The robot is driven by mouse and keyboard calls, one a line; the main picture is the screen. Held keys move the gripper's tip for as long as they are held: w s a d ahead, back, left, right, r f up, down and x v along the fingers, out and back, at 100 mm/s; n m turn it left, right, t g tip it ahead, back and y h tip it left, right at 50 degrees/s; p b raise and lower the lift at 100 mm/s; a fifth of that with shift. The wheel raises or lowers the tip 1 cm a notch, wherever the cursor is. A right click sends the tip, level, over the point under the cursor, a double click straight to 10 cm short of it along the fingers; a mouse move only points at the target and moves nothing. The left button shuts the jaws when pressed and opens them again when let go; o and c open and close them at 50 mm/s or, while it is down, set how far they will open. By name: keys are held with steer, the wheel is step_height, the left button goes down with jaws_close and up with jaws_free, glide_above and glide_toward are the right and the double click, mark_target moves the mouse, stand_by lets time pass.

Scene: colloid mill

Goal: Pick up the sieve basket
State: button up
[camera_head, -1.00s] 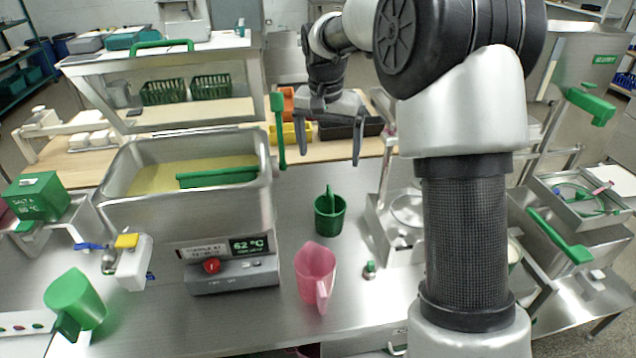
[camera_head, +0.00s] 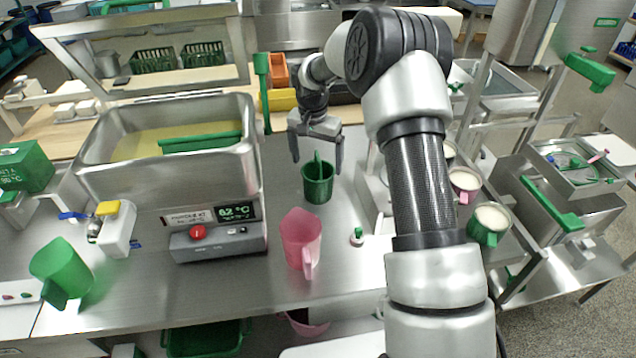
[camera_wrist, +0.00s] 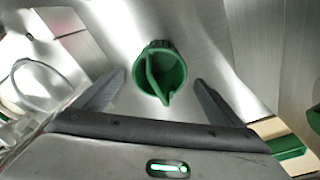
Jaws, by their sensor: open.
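The sieve basket seems to be the small green round basket (camera_head: 318,190) with an upright green handle. It stands on the steel bench to the right of the steel tank. My gripper (camera_head: 317,160) is open and empty, just above and behind the basket, its fingers to either side of the handle in the head view. In the wrist view the basket (camera_wrist: 155,75) lies ahead, between and beyond the open fingers (camera_wrist: 160,85). I cannot tell whether the handle's top reaches between the fingertips. Nothing hides the basket in the head view.
The steel tank (camera_head: 170,185) with yellow liquid stands left of the basket. A pink jug (camera_head: 301,240) stands in front of it, with a small green-topped item (camera_head: 357,237) to the right. Bare bench lies around the basket. A green jug (camera_head: 62,272) is at far left.

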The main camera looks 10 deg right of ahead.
steer(key=shift+w+d+f, duration=0.15)
steer(key=shift+f, duration=1.25)
steer(key=shift+w+d+f, duration=0.1)
steer(key=shift+w+f, duration=0.05)
steer(key=shift+f, duration=1.2)
steer(key=c, duration=1.1)
